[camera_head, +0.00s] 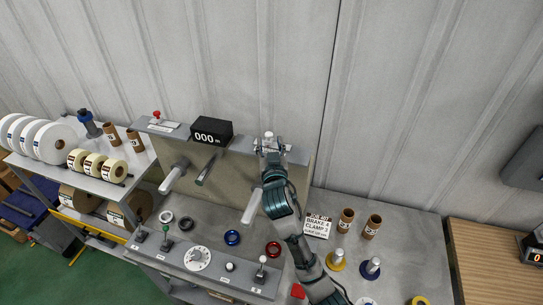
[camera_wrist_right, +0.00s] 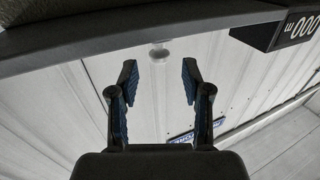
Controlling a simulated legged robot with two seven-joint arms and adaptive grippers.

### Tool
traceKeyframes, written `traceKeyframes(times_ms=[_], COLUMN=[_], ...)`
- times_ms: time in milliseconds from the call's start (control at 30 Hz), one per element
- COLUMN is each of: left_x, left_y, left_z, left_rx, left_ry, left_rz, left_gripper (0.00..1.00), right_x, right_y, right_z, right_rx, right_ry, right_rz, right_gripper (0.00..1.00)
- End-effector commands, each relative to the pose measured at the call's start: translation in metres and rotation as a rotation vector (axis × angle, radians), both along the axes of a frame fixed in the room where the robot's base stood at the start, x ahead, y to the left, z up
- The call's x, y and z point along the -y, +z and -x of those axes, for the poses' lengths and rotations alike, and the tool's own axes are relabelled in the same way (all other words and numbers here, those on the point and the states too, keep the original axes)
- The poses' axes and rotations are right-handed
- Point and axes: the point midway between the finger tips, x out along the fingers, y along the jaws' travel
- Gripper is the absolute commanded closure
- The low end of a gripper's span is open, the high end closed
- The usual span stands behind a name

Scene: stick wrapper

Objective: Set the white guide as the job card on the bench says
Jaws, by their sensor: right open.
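My right gripper (camera_head: 271,147) is up at the top right of the grey machine panel. It is open, its two blue-padded fingers (camera_wrist_right: 158,85) apart with nothing gripped. A small white knob (camera_head: 268,134), which looks like the white guide, shows just past the fingertips. The job card (camera_head: 317,227) lies on the bench right of my forearm. It reads a job number, "BRAKE 4" and "CLAMP 2"; its last line is too small to read. My left gripper is out of view.
A black counter (camera_head: 212,131) reading 000 m stands on the panel, with a red knob (camera_head: 156,115) to its left. A front console (camera_head: 201,262) has a dial and levers. Brown tubes (camera_head: 346,220) and colored spools stand on the bench right.

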Motion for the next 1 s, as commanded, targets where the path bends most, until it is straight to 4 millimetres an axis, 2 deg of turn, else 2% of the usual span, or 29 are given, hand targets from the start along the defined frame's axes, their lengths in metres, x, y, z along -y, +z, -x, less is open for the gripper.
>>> traceKeyframes(times_ms=[100,333,500,1000], left_x=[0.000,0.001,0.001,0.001], left_y=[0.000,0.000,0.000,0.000], left_z=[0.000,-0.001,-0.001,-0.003], left_rx=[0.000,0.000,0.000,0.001], left_ry=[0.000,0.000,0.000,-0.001], left_rz=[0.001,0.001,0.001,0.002], left_gripper=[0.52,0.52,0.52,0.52], right_x=[0.002,0.004,0.005,0.005], right_y=[-0.001,-0.001,-0.001,-0.001], right_z=[0.027,0.061,0.068,0.068], right_rx=[-0.001,-0.002,-0.003,-0.002], right_ry=[0.001,0.000,0.000,0.000], right_rz=[-0.004,-0.003,-0.001,-0.001], right_gripper=[0.52,0.52,0.52,0.52])
